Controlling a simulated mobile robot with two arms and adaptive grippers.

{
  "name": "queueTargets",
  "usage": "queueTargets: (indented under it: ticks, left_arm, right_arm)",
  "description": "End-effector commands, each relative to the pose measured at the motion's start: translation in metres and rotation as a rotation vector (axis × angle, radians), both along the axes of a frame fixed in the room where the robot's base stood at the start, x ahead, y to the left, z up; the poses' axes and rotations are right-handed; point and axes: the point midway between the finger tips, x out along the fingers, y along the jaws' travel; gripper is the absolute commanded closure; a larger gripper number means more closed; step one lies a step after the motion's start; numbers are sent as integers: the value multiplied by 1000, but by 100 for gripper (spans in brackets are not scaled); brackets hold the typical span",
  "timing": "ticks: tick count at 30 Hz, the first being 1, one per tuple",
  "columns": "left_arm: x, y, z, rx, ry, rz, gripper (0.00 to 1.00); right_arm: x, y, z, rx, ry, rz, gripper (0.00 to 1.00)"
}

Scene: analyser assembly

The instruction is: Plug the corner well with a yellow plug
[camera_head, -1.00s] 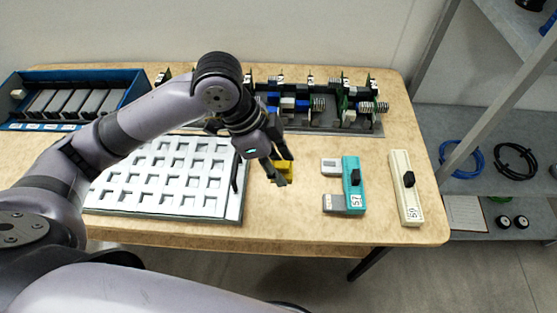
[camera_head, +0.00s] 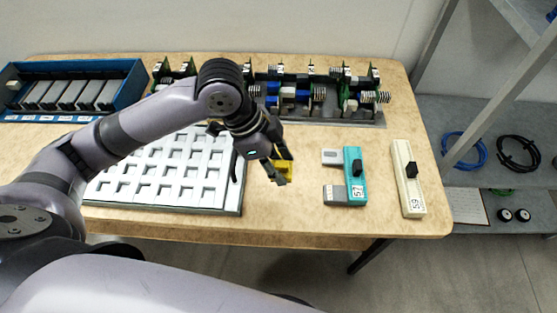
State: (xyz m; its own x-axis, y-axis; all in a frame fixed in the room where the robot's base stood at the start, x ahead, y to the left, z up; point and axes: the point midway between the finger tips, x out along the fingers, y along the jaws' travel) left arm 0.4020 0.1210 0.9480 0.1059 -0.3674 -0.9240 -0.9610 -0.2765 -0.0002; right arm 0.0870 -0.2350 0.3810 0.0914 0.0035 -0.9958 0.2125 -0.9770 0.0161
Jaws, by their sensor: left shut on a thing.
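A white tray of square wells (camera_head: 160,192) lies on the table in the camera_head view, partly covered by my left arm. The wells that show look empty; the upper left ones are hidden behind the arm. A yellow plug (camera_head: 285,167) is between the fingers of my left gripper (camera_head: 279,173), which is shut on it. The gripper and plug are just right of the tray's right edge, over bare table. Whether the plug touches the table cannot be told. My right gripper is not in view.
A teal module (camera_head: 355,178) and a cream module (camera_head: 408,180) lie to the right. A rack of circuit boards (camera_head: 310,95) stands behind the gripper. A blue box (camera_head: 75,88) is at back left. Bare table lies between the gripper and the teal module.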

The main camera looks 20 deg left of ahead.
Motion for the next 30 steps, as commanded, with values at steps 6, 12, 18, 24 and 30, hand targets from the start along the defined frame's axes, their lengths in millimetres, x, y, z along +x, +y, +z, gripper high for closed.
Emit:
queueTargets:
  ticks: [6,12,18,24,30]
  left_arm:
    - [0,0,-10,0,1,0,95]
    - [0,0,-18,0,1,0,95]
    - [0,0,-26,0,0,0,95]
    - [0,0,-34,0,0,1,95]
    - [0,0,-42,-1,2,0,95]
  right_arm:
    - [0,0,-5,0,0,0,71]
    - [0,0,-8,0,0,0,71]
    - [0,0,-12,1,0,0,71]
    - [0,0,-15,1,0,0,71]
    - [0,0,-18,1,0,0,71]
